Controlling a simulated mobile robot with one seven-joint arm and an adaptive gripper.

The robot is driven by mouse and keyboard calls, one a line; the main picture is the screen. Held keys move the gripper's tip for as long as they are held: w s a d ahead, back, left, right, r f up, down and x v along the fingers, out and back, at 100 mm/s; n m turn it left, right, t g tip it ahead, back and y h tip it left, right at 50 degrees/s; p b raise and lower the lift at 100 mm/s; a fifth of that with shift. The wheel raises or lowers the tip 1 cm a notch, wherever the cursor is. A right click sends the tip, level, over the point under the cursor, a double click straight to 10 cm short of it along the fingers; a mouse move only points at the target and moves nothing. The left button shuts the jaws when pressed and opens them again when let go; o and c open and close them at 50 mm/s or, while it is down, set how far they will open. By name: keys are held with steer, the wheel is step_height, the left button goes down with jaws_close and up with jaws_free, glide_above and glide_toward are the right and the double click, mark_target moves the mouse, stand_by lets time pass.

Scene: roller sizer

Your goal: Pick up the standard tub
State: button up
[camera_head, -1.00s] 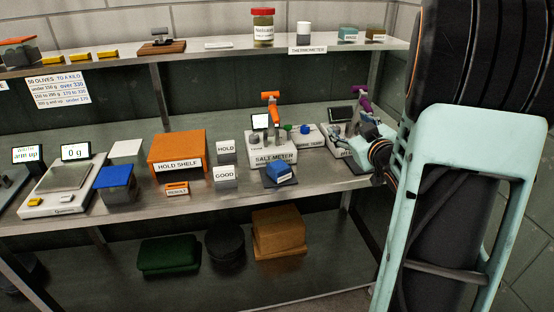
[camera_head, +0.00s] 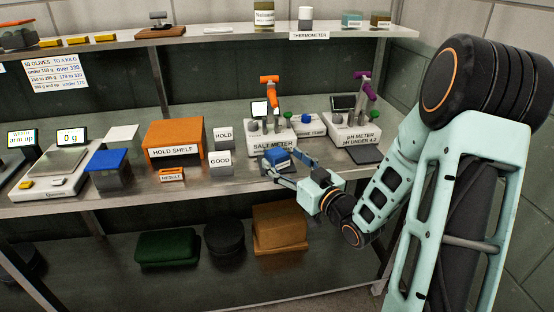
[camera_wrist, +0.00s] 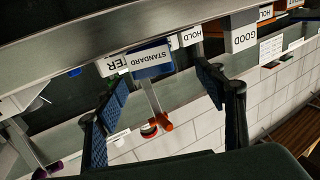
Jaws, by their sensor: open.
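The standard tub (camera_head: 277,156) is a small blue-topped tub in front of the salt meter, near the front edge of the middle shelf. In the wrist view, its white STANDARD label and blue body (camera_wrist: 152,60) show upside down, ahead of the fingers. My gripper (camera_head: 281,163) is open, with its fingers pointing at the tub from the front right. In the wrist view, the two dark blue finger pads (camera_wrist: 160,82) stand apart, with the tub in line with the space between them. I cannot tell whether either finger touches it.
The salt meter (camera_head: 270,143) stands close behind the tub, the pH meter (camera_head: 353,139) to the right. The GOOD block (camera_head: 221,163), HOLD block (camera_head: 223,138) and orange hold shelf (camera_head: 174,139) are to the left. A second blue-topped tub (camera_head: 108,161) is farther left.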

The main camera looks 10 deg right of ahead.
mark_target(282, 154)
steer(key=x, duration=0.4)
steer(key=shift+w+d+r, duration=0.1)
steer(key=shift+w+r, duration=0.1)
steer(key=shift+w, duration=0.3)
steer(key=c, duration=1.4)
steer(key=shift+r, duration=0.15)
